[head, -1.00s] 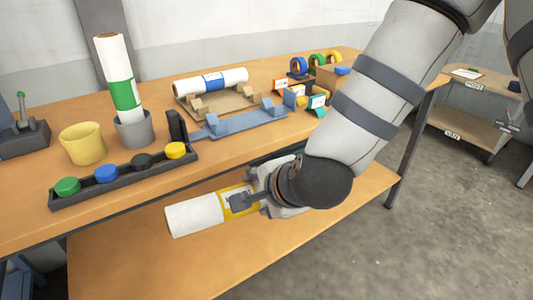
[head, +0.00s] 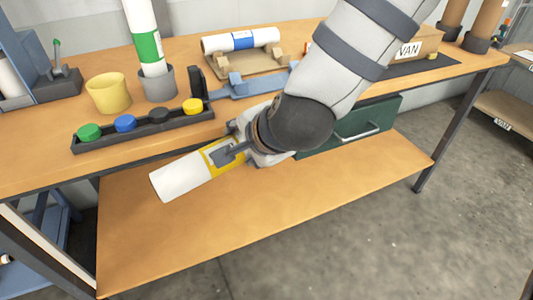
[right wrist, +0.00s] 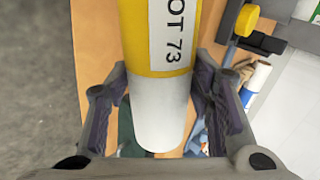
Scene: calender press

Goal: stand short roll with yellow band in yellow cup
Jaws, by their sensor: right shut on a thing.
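The roll is held tilted, nearly lying, in front of the table's front edge and above the lower shelf. In the right wrist view the roll (right wrist: 160,107) fills the space between the two fingers, with a label reading "OT 73" on its yellow band. The yellow cup (head: 108,96) stands upright on the table top at the left and looks empty, though its bottom is hidden. My left gripper is not in view.
A grey cup (head: 158,83) beside the yellow cup holds a tall white roll with a green band (head: 146,45). A dark tray (head: 145,134) with coloured caps lies in front of the cups. A blue-banded roll (head: 240,41) rests on a cradle behind. The lower shelf (head: 250,215) is largely bare.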

